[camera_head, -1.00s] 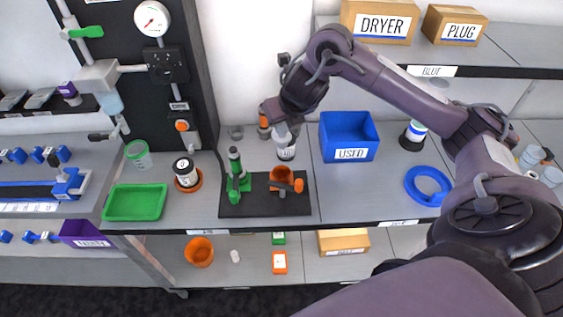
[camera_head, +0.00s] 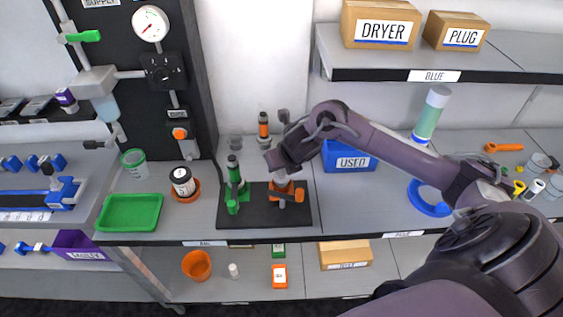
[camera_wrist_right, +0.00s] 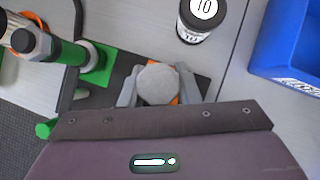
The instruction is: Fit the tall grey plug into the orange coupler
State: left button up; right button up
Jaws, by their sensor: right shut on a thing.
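My right gripper (camera_wrist_right: 158,92) is shut on the tall grey plug, whose round grey top (camera_wrist_right: 157,82) shows between the two fingers in the wrist view. In the head view the same gripper (camera_head: 282,176) is over the orange coupler (camera_head: 285,188) on the black base plate (camera_head: 258,213). Only a little orange (camera_wrist_right: 178,98) shows beside the plug in the wrist view. The plug is in line with the coupler; I cannot tell whether its lower end is inside. My left gripper is not in view.
A green fitting (camera_head: 233,190) stands left of the coupler on the same plate. A jar marked 10 (camera_wrist_right: 203,18) stands behind the plate, close to the gripper. The blue bin (camera_head: 350,157) is to the right, and a green tray (camera_head: 130,212) is far left.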

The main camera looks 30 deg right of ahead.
jog(key=o, duration=1)
jog(key=shift+s, duration=0.1)
jog(key=shift+o, duration=0.2)
jog(key=p+v, duration=0.1)
jog(key=v, duration=1.1)
jog(key=shift+a, duration=0.1)
